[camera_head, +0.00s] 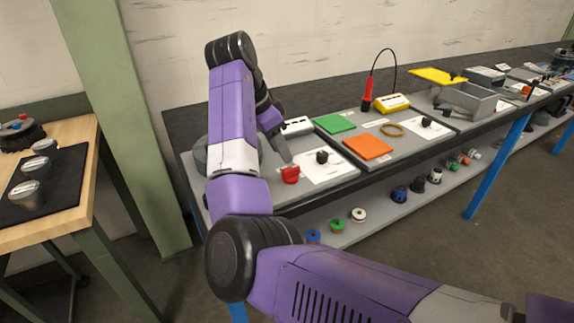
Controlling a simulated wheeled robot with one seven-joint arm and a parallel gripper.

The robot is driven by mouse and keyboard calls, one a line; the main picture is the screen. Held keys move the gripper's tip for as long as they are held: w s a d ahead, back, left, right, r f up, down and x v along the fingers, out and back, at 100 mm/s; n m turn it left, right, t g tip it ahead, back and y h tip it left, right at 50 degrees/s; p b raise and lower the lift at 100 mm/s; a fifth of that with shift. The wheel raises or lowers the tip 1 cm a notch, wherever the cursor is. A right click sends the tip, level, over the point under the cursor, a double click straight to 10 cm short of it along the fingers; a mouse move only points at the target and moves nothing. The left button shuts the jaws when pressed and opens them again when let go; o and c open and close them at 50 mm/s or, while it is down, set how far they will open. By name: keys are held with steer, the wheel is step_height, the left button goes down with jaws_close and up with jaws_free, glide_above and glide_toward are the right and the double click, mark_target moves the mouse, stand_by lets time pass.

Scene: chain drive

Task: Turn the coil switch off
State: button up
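My gripper (286,157) points down over the left end of the long grey bench, just above and behind a small red knob-like piece (290,175). A slight gap seems to lie between them, but contact is hard to judge. The fingers are small and seen edge-on, so their opening does not show. A black knob (322,158) stands on a white plate (325,170) just right of the red piece. Another black knob (426,122) is on a white plate further right. No readable label shows which control is the coil switch, or its setting.
A green pad (334,123), an orange pad (367,147), a brass ring (392,130) and a yellow box (392,103) with a red probe (367,95) lie to the right. A white device (297,126) stands behind my gripper. A green post (125,130) rises left of the bench.

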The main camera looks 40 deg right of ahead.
mark_target(291, 168)
steer(key=x, duration=0.6)
steer(key=shift+d+f, duration=0.2)
jaws_close()
